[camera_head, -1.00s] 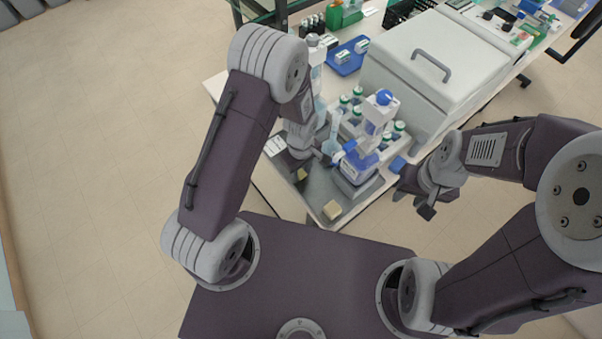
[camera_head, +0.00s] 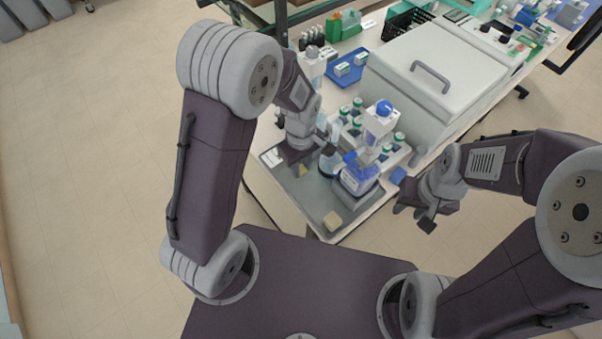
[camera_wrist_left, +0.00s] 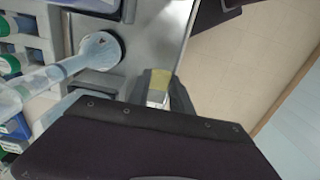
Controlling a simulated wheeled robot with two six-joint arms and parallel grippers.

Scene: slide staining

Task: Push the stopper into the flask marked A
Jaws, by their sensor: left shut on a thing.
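A clear conical flask with dark contents (camera_head: 329,162) stands on the grey tray (camera_head: 285,178), left of a blue-labelled wash bottle (camera_head: 358,176). My right gripper (camera_head: 414,216) is open and empty beyond the table's right edge.
A rack of green-capped bottles (camera_head: 394,158) stands behind the wash bottle. A large grey lidded box (camera_head: 435,75) and a blue tray (camera_head: 346,68) are further back. The tray's front left is clear.

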